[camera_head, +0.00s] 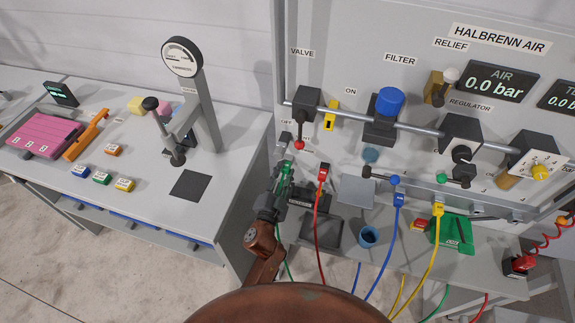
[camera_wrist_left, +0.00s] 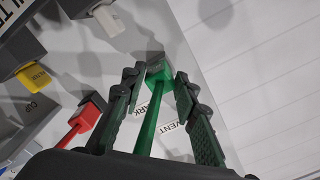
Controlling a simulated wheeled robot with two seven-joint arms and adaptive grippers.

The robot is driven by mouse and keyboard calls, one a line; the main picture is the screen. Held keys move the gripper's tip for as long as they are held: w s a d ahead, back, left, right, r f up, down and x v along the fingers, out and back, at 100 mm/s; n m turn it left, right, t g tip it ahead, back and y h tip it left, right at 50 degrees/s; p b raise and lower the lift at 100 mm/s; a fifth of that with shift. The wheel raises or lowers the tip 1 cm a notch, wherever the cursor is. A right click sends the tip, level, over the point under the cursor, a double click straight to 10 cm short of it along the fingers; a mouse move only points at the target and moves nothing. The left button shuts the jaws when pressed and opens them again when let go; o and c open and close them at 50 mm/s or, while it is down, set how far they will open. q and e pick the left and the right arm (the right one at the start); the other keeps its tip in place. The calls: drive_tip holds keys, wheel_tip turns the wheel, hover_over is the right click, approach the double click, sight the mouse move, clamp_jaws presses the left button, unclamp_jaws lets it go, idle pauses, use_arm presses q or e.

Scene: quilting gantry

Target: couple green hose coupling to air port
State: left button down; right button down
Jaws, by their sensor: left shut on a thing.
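The green hose coupling (camera_head: 287,166) is in my left gripper (camera_head: 282,183), at the left end of the air panel. In the left wrist view the green coupling (camera_wrist_left: 158,75) lies between the two fingers of the gripper (camera_wrist_left: 160,78). Its block-shaped head is close to the white panel, near a VENT label; I cannot tell whether it touches. The green hose (camera_head: 289,268) hangs below the gripper. I cannot tell for sure which fitting is the air port. My right gripper is not in view.
Red (camera_head: 322,171), blue (camera_head: 398,198) and yellow (camera_head: 438,209) couplings stand in a row right of my gripper, hoses hanging. The valve (camera_head: 306,100) with its red-knobbed lever (camera_head: 299,145) is just above. A side table (camera_head: 135,150) with a gauge stand (camera_head: 200,110) is left.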

use_arm(q)
drive_tip(key=shift+p+v, duration=0.35)
drive_tip(key=shift+v, duration=1.25)
